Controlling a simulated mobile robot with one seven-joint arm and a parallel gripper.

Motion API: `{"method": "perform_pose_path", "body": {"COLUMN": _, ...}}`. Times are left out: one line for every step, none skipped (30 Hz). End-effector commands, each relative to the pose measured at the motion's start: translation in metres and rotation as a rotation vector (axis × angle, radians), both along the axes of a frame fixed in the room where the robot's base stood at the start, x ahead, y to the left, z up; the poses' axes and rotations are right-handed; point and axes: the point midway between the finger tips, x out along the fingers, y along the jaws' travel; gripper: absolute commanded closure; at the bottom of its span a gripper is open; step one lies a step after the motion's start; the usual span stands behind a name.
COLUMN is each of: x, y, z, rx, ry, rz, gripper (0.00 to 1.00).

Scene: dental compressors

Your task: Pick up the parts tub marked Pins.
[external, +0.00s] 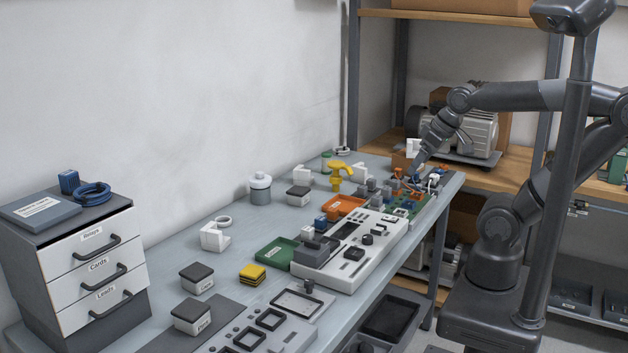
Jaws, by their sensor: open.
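Small white tubs with dark lids stand on the bench. The nearest one (192,317), at the front left, carries a small label that seems to read Pins. A similar tub (196,279) stands just behind it, with a label too small to read surely. A third such tub (298,197) is farther back. My gripper (411,174) is at the far end of the bench, low over a cluster of small parts and well away from the front tubs. It is open; its fingers are small and partly lost among the parts.
A drawer cabinet (95,262) stands left of the front tubs. A yellow block stack (252,274), a green tray (277,252) and a grey panel (262,335) lie to their right. A white-grey unit (350,250) fills the bench's middle. Bare bench shows between the cabinet and tubs.

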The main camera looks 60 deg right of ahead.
Motion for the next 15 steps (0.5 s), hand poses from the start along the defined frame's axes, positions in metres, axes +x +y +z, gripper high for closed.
{"method": "perform_pose_path", "body": {"x": 0.000, "y": 0.000, "z": 0.000, "rx": 0.000, "ry": 0.000, "rz": 0.000, "gripper": 0.12}}
{"method": "perform_pose_path", "body": {"x": 0.000, "y": 0.000, "z": 0.000, "rx": 0.000, "ry": 0.000, "rz": 0.000, "gripper": 0.12}}
{"method": "perform_pose_path", "body": {"x": 0.000, "y": 0.000, "z": 0.000, "rx": 0.000, "ry": 0.000, "rz": 0.000, "gripper": 0.12}}
{"method": "perform_pose_path", "body": {"x": 0.001, "y": 0.001, "z": 0.001, "rx": 0.001, "ry": 0.000, "rz": 0.000, "gripper": 0.12}}
{"method": "perform_pose_path", "body": {"x": 0.003, "y": 0.001, "z": 0.002, "rx": 0.002, "ry": 0.001, "rz": 0.002, "gripper": 0.12}}
{"method": "perform_pose_path", "body": {"x": 0.007, "y": 0.003, "z": 0.004, "rx": 0.004, "ry": 0.002, "rz": 0.005, "gripper": 0.12}}
{"method": "perform_pose_path", "body": {"x": 0.011, "y": 0.004, "z": 0.006, "rx": 0.007, "ry": 0.005, "rz": 0.007, "gripper": 0.12}}
{"method": "perform_pose_path", "body": {"x": 0.016, "y": 0.006, "z": 0.008, "rx": 0.011, "ry": 0.007, "rz": 0.009, "gripper": 0.12}}
{"method": "perform_pose_path", "body": {"x": 0.024, "y": 0.010, "z": 0.012, "rx": 0.016, "ry": 0.010, "rz": 0.013, "gripper": 0.12}}
{"method": "perform_pose_path", "body": {"x": 0.031, "y": 0.013, "z": 0.015, "rx": 0.020, "ry": 0.013, "rz": 0.015, "gripper": 0.12}}
{"method": "perform_pose_path", "body": {"x": 0.039, "y": 0.017, "z": 0.018, "rx": 0.025, "ry": 0.016, "rz": 0.019, "gripper": 0.12}}
{"method": "perform_pose_path", "body": {"x": 0.051, "y": 0.023, "z": 0.023, "rx": 0.031, "ry": 0.020, "rz": 0.023, "gripper": 0.12}}
{"method": "perform_pose_path", "body": {"x": 0.061, "y": 0.027, "z": 0.026, "rx": 0.036, "ry": 0.024, "rz": 0.025, "gripper": 0.12}}
{"method": "perform_pose_path", "body": {"x": 0.070, "y": 0.033, "z": 0.029, "rx": 0.039, "ry": 0.028, "rz": 0.029, "gripper": 0.12}}
{"method": "perform_pose_path", "body": {"x": 0.083, "y": 0.041, "z": 0.032, "rx": 0.045, "ry": 0.031, "rz": 0.031, "gripper": 0.12}}
